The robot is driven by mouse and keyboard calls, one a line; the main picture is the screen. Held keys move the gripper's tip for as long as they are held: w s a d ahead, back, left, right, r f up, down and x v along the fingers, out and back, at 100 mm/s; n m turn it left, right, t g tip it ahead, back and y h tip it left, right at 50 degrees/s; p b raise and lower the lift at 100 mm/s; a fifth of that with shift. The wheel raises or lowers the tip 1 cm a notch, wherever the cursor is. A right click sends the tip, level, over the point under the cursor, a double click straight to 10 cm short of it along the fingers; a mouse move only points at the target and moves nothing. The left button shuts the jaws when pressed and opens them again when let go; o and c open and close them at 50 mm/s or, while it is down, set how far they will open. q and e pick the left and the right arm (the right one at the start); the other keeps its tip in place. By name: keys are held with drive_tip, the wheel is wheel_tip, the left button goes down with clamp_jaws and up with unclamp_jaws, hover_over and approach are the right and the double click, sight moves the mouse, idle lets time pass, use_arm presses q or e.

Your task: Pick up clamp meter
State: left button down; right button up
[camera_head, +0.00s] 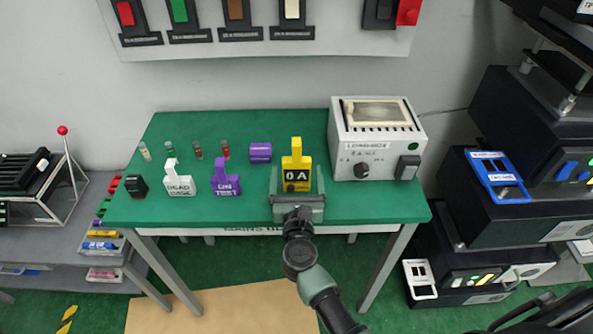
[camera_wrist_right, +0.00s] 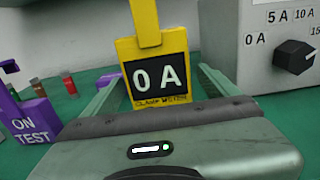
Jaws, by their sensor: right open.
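The clamp meter (camera_head: 296,168) is a yellow block with an upright yellow tab and a black "0 A" display, standing upright on the green table. It also shows in the right wrist view (camera_wrist_right: 155,78), with small lettering under the display. My right gripper (camera_head: 295,178) is at the meter, with its two fingers apart on the left and right sides of it. In the right wrist view the fingers (camera_wrist_right: 160,85) flank the meter's lower part; whether they touch it I cannot tell. My left gripper is not in view.
A grey box with a dial (camera_head: 372,140) stands close to the right of the meter. A purple "ON TEST" tag (camera_head: 226,180), a white "DEAD" tag (camera_head: 178,182), a purple cylinder (camera_head: 260,152) and several small fuses stand to the left. The front left of the green table (camera_head: 140,212) is clear.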

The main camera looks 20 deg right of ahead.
drive_tip(key=shift+x, duration=1.45)
drive_tip(key=c, duration=1.8)
drive_tip(key=shift+r, duration=0.1)
